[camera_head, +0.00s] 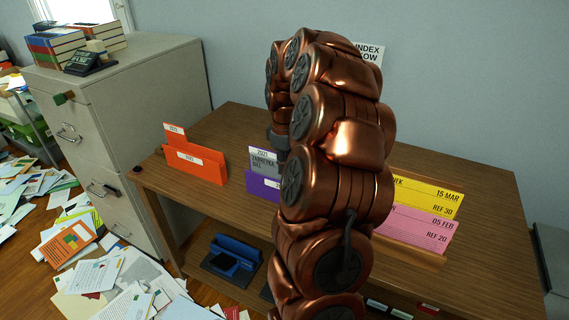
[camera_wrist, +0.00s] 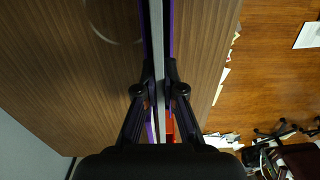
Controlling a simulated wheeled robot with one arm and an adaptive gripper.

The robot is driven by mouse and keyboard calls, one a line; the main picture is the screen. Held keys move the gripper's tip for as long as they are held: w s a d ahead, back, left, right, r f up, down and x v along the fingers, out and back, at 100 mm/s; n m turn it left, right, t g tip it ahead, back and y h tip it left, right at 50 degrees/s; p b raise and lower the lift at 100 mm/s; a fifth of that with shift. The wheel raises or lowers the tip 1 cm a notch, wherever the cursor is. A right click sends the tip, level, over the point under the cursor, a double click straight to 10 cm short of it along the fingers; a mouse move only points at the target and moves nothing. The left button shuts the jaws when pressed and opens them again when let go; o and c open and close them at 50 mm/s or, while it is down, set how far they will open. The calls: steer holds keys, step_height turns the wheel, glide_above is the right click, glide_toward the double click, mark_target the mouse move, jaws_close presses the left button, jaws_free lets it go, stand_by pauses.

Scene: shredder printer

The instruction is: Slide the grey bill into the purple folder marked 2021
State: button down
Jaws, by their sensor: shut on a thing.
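The grey bill (camera_head: 264,160) stands upright in the head view, with its printed upper part showing above the front panel of the purple folder (camera_head: 262,188). My copper arm hides their right part. In the wrist view, my gripper (camera_wrist: 159,88) is shut on the grey bill (camera_wrist: 156,45), seen edge-on as a thin strip. Purple edges of the folder (camera_wrist: 171,25) run along both sides of the bill, so its lower part appears to be between the folder's panels. How deep it sits cannot be told. My gripper is mostly hidden in the head view.
An orange folder (camera_head: 197,165) stands left of the purple one on the wooden desk (camera_head: 235,125). Yellow (camera_head: 428,195) and pink (camera_head: 410,222) papers stand to the right, partly behind my arm. A filing cabinet (camera_head: 140,90) is at the left. Papers litter the floor.

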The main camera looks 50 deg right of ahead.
steer(key=c, duration=1.2)
jaws_free()
steer(key=shift+r, duration=0.1)
steer(key=shift+r+p, duration=1.4)
steer(key=shift+r, duration=2.55)
